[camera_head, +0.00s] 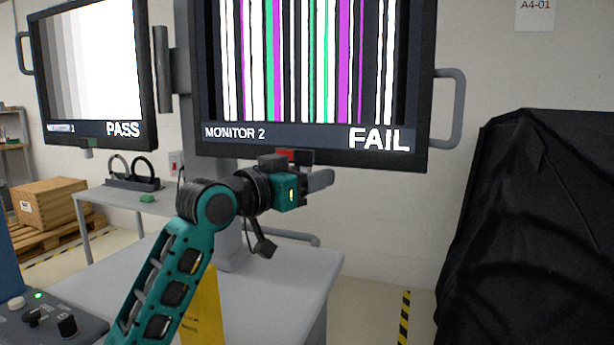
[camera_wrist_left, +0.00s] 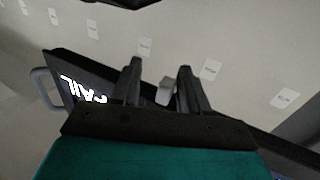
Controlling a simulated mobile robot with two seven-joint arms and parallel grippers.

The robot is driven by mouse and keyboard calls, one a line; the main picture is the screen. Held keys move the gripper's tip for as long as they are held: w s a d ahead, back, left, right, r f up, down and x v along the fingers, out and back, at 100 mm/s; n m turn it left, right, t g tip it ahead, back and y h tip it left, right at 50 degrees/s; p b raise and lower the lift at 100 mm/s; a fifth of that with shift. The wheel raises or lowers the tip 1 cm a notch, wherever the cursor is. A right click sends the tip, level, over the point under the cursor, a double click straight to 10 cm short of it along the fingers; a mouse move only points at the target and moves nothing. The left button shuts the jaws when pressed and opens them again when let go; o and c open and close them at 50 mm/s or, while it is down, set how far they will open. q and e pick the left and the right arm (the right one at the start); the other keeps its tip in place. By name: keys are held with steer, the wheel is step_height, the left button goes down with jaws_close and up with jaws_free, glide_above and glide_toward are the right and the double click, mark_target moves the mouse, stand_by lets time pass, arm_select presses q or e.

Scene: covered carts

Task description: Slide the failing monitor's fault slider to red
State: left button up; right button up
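The failing monitor, labelled MONITOR 2 (camera_head: 315,146), shows coloured stripes and FAIL in the head view. Its dark frame edge also shows in the left wrist view (camera_wrist_left: 62,75). A small red piece (camera_head: 284,154) with a dark part beside it shows under its lower edge; most of the slider there is hidden by my wrist. My left gripper (camera_head: 318,180) is just below that edge. In the left wrist view its two fingers (camera_wrist_left: 160,68) stand apart. A small pale grey block (camera_wrist_left: 165,93) shows between them; I cannot tell whether they touch it.
The monitor labelled PASS (camera_head: 151,75) stands at the left with a green tab (camera_head: 88,142) below it. A grey cart top (camera_head: 285,285) lies below my arm. A black-covered cart (camera_head: 535,220) stands at the right. Open floor shows between them.

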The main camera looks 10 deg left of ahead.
arm_select(q)
steer(key=shift+a, duration=0.15)
steer(key=shift+s+a, duration=0.2)
steer(key=b+v, duration=0.1)
steer(key=v, duration=1.1)
steer(key=shift+s, duration=0.15)
